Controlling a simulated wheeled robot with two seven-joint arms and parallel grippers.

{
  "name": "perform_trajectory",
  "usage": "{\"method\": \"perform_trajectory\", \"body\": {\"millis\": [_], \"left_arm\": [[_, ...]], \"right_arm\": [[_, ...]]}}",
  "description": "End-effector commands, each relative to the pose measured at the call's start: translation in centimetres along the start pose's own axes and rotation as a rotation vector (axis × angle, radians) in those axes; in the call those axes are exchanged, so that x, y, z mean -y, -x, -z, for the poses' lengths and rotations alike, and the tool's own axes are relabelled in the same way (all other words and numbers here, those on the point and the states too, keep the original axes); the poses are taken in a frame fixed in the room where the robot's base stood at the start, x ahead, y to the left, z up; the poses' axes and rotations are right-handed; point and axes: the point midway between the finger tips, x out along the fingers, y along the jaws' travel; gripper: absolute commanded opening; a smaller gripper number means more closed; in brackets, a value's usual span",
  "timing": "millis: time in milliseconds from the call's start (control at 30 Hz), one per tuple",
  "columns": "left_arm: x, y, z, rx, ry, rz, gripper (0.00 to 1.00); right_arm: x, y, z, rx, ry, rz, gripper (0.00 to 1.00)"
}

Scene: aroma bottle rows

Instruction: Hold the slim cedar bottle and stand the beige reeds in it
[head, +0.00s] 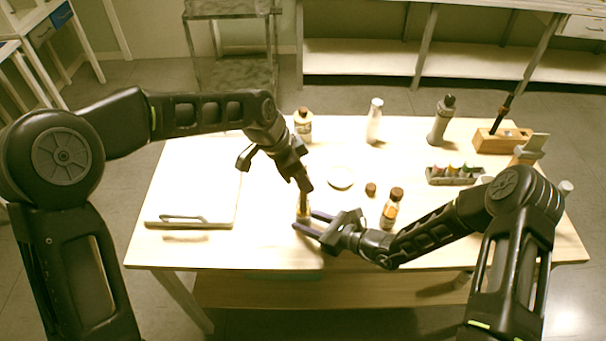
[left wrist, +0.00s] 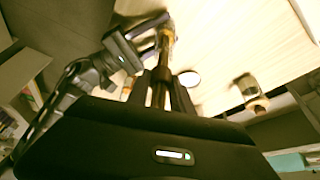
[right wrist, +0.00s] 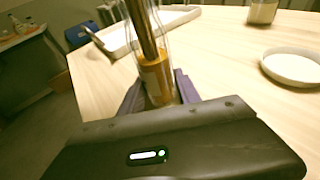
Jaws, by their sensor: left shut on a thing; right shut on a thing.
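The slim cedar bottle (right wrist: 158,80) is clear glass with amber liquid and a pale label. It stands upright near the table's front edge, also seen in the head view (head: 303,208). My right gripper (head: 308,222) is shut around its lower part. My left gripper (head: 306,186) is above the bottle, pointing down, shut on the reeds (left wrist: 161,92). In the right wrist view the reeds (right wrist: 144,30) look brown and run down inside the glass to the amber liquid. Their lower tips are not clear.
A white dish (head: 340,177), a brown cap (head: 371,189) and a brown-capped amber bottle (head: 391,208) are to the right. A tray (head: 160,216) lies left. Bottles (head: 303,125) (head: 374,122) (head: 440,122) stand behind. A vial rack (head: 452,180) and wooden block (head: 502,140) are at right.

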Motion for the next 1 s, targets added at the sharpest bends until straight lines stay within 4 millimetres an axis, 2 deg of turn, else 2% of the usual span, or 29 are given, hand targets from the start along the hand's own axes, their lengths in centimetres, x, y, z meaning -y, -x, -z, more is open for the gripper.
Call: {"method": "perform_trajectory", "body": {"millis": [967,1000], "left_arm": [[0.0,-2.2,-1.0,0.001,-0.001,0.0,0.0],[0.0,-2.2,-0.9,0.0,-0.001,0.0,0.29]], "right_arm": [[0.0,0.0,0.0,0.0,0.0,0.0,0.17],[0.0,0.0,0.0,0.0,0.0,0.0,0.17]]}}
